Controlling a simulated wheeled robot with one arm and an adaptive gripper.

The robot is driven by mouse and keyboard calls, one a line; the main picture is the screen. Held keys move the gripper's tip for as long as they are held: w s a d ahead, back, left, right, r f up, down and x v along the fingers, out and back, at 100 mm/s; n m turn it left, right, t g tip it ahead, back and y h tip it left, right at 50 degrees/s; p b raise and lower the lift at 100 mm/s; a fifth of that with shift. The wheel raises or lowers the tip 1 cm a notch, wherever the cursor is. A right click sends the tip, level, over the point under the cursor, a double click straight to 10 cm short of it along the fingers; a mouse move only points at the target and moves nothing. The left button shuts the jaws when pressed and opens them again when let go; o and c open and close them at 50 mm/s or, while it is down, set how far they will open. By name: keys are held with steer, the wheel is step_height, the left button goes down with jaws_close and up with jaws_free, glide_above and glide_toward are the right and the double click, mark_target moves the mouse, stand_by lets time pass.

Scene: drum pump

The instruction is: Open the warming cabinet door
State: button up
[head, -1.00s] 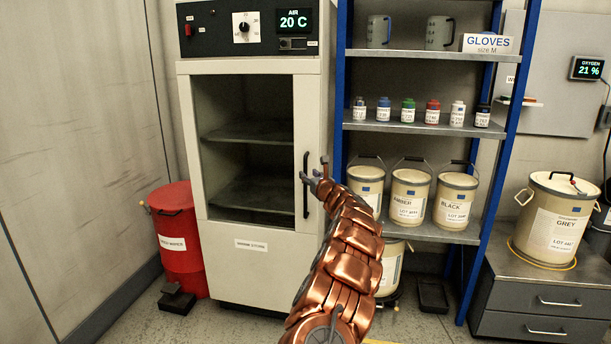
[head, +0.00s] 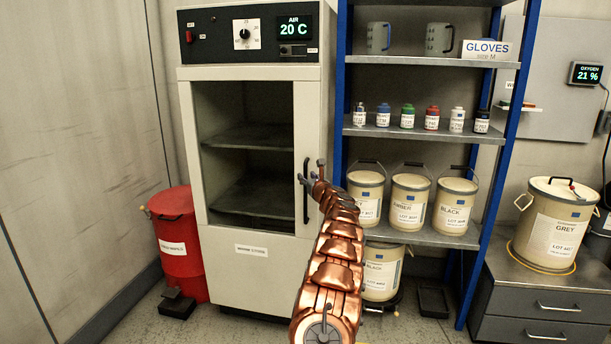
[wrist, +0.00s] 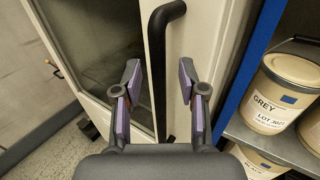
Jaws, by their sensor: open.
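The warming cabinet (head: 250,270) is a tall white unit with a dark control panel reading AIR 20 C. Its windowed door (head: 297,85) looks shut, with dark shelves behind the window. The black vertical bar handle (head: 306,205) is on the door's right side. My gripper (head: 311,178) is at the handle's upper part, at the end of my copper arm. In the wrist view my open gripper (wrist: 159,82) has one finger on each side of the handle (wrist: 158,55), which runs between the purple-padded fingertips. I cannot tell whether either finger touches it.
A blue-framed shelf rack (head: 340,100) with paint pails and small bottles stands close on the right. A red drum (head: 180,245) stands on the floor at the cabinet's left. A grey drawer unit (head: 530,305) is at the far right.

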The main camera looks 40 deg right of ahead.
steer(key=shift+p+x, duration=0.4)
steer(key=shift+x, duration=0.55)
jaws_close()
stand_by(0.3)
